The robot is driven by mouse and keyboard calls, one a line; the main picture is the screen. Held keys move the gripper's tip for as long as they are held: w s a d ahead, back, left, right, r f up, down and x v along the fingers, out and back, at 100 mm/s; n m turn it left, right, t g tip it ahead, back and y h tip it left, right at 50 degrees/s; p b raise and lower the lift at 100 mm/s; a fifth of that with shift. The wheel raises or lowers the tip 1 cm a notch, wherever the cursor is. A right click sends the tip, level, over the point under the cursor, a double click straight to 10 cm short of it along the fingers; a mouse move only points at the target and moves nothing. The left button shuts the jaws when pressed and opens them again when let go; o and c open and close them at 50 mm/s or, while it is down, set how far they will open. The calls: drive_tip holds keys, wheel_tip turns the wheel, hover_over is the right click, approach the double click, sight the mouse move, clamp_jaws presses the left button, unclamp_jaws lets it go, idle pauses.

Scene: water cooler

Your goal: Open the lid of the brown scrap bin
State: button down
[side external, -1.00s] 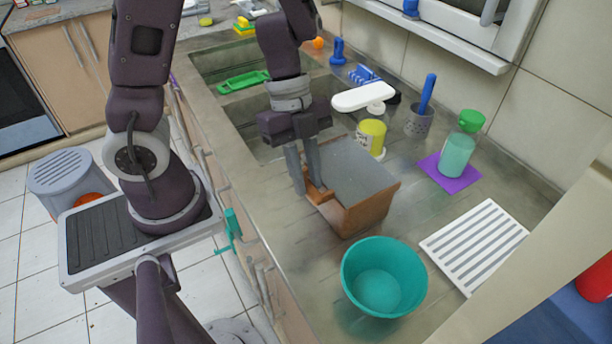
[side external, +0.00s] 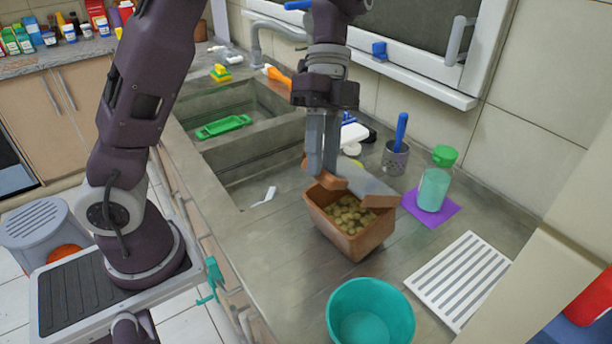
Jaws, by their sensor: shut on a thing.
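The brown scrap bin (side external: 350,240) stands on the counter right of the sink. The fingertips partly hide the handle, and the back of the lid is partly hidden behind the gripper.
A teal bowl (side external: 371,315) stands in front of the bin, and a white slatted rack (side external: 460,280) lies to the right. A green-capped bottle (side external: 433,188) on a purple mat (side external: 425,208) and a utensil cup (side external: 395,160) stand behind. The sink (side external: 240,112) is at left.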

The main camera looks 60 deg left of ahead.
drive_tip(key=shift+w+a+r, duration=0.1)
drive_tip(key=shift+w+r, duration=0.2)
drive_tip(key=shift+w, duration=0.25)
drive_tip(key=shift+w+r, duration=0.25)
drive_tip(key=shift+w, duration=0.3)
idle(0.4)
drive_tip(key=c, duration=1.6)
unclamp_jaws()
drive_tip(key=shift+o, duration=0.2)
drive_tip(key=w+a+r, duration=0.3)
drive_tip(key=w+r, duration=0.2)
drive_tip(key=shift+w, duration=0.2)
drive_tip(key=shift+a, duration=0.1)
drive_tip(key=shift+c, duration=0.2)
